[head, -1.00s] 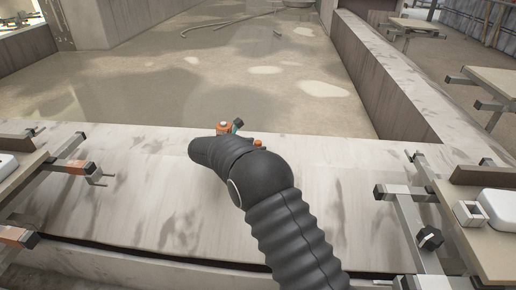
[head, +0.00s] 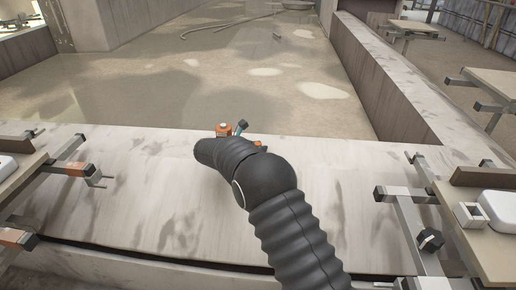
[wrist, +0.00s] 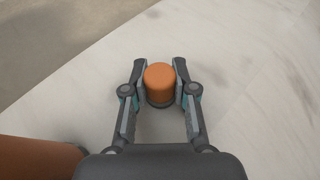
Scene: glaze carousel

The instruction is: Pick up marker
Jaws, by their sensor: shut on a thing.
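The marker (wrist: 159,76) is an orange cylinder with a dark base, near the middle of the wrist view. My gripper (wrist: 160,82) is shut on it, one finger on each side. Pale stone surface shows beneath and around it; I cannot tell whether the base touches it. In the head view my arm hides most of the gripper. Only a teal and black bit of it shows above the arm.
A second orange object (wrist: 35,158) fills the lower left of the wrist view, close to my gripper. Metal frames with boards flank the pale ledge (head: 120,200), and a white box (head: 498,208) sits at right. The ledge's left part is clear.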

